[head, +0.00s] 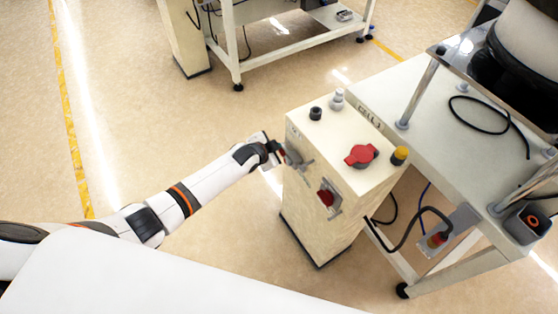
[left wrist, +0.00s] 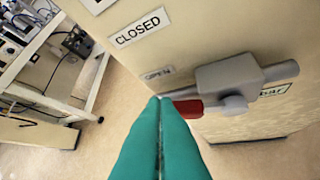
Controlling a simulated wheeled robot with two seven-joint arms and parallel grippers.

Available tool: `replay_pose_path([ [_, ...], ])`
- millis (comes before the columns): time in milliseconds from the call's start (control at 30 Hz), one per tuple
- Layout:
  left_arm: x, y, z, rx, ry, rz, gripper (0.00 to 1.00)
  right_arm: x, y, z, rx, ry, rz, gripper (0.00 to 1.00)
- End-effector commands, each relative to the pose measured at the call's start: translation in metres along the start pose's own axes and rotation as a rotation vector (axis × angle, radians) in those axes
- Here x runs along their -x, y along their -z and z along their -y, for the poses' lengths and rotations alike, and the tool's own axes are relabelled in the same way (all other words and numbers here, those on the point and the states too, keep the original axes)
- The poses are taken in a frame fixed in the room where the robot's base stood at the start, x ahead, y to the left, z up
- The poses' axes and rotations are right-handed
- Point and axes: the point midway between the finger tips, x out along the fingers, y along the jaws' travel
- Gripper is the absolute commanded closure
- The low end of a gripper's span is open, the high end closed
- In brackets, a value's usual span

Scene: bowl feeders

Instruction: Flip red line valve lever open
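The valve in the left wrist view has a grey body (left wrist: 228,74) on the beige cabinet wall and a lever with a red end (left wrist: 188,108). In the head view, my left gripper (head: 277,152) is at the cabinet's left side, close to the grey valve (head: 297,160). My right gripper is not in view.
The beige cabinet (head: 308,225) carries a red knob (head: 361,155) on top and a red switch (head: 326,196) on its front. A yellow-capped button (head: 399,155) stands at its top right corner. A feeder table (head: 425,110) adjoins on the right. The floor on the left is clear.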

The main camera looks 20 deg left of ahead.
Motion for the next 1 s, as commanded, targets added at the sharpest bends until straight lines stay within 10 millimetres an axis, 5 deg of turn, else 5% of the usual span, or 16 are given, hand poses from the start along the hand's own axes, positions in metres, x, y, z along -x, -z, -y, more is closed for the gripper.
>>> replay_pose_path([
  [133,-0.004,0.003,0.001,0.0,0.0,0.001,1.0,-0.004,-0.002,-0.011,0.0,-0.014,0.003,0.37],
  [433,-0.01,0.009,0.0,0.0,-0.001,0.003,1.0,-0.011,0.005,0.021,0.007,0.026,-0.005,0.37],
  [1000,-0.013,0.016,-0.003,-0.001,-0.001,-0.004,1.0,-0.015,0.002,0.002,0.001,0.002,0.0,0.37],
])
